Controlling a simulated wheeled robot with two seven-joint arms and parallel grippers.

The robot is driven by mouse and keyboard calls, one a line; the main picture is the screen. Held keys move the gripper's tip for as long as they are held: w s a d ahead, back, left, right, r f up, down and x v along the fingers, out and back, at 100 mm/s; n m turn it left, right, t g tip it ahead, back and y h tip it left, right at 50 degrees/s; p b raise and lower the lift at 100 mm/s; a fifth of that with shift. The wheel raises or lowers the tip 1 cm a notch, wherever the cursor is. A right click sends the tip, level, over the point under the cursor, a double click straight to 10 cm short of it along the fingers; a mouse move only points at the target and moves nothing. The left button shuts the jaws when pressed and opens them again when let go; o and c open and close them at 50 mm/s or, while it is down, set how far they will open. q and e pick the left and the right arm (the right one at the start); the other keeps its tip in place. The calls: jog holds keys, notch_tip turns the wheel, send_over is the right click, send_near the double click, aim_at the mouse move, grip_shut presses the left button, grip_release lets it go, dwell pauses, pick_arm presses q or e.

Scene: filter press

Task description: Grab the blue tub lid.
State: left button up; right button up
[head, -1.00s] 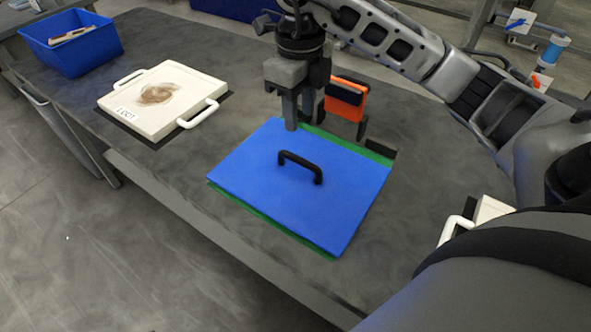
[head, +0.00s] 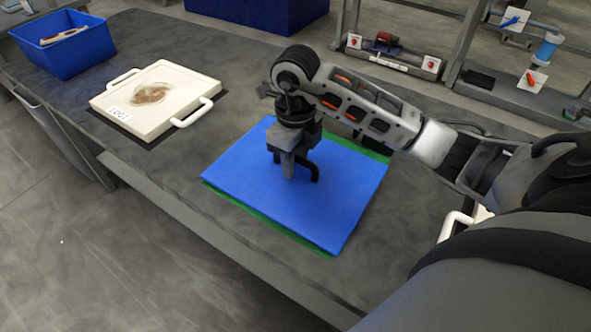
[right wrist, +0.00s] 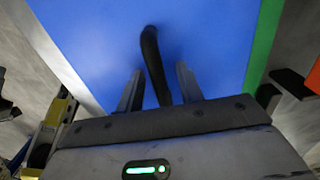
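The blue tub lid (head: 340,200) is a flat blue panel with a black bar handle (head: 312,170) in its middle. In the right wrist view the lid (right wrist: 90,45) fills the top, and the handle (right wrist: 152,60) runs between the two open fingers (right wrist: 159,88), with a gap on each side. My left gripper is not in view.
A blue bin (head: 65,55) stands at the back left. A white handle (head: 455,226) shows at the right. Shelving (head: 440,90) stands beyond the table.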

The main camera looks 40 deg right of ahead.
grip_shut()
jog(key=shift+r, duration=0.1)
